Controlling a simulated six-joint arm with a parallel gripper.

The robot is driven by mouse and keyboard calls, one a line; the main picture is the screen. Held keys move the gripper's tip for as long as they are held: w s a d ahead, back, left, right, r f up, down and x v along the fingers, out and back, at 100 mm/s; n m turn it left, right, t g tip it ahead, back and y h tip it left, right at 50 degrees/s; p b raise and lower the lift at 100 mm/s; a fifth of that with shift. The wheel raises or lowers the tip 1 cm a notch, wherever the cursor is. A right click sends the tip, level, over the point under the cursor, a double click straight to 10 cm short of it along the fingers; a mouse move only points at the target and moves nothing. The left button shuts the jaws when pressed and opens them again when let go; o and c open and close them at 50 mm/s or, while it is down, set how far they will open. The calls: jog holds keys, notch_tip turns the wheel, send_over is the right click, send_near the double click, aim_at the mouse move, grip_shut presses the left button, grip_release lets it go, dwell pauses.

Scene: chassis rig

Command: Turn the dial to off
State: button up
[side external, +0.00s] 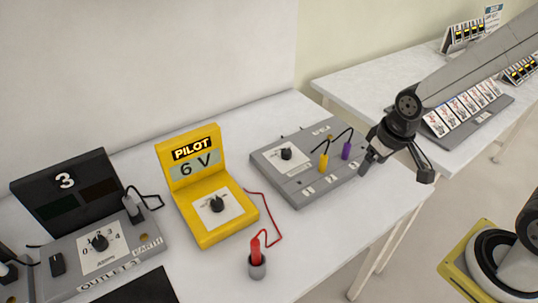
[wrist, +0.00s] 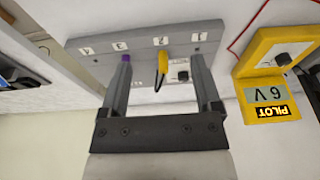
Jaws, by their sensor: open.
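Several dials are in view, and I cannot tell which one the task means. A black dial (side external: 217,204) sits on a white plate on the yellow PILOT unit (side external: 229,229), whose display reads 6 V; its pointer setting is too small to read. Another black dial (side external: 286,154) is on the grey panel (side external: 300,197), and a third (side external: 100,243) is on the black-backed outlets unit at left. My gripper (side external: 367,162) is open and empty above the right end of the grey panel. In the wrist view its fingers (wrist: 160,60) point toward that panel, which appears inverted, with the PILOT unit (wrist: 275,75) at right.
A yellow plug (side external: 324,162) and a purple plug (side external: 346,151) stand in the grey panel with black leads. A red plug (side external: 256,250) stands in a grey holder, its red lead running to the PILOT unit. Bare table lies right of the holder.

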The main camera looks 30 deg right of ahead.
jog(key=w+a, duration=0.5)
jog(key=w, duration=0.2)
jog(key=g, duration=0.3)
send_over(217, 201)
notch_tip(217, 201, down, 4)
jog(key=shift+a, duration=0.1)
jog(key=shift+f, duration=3.9)
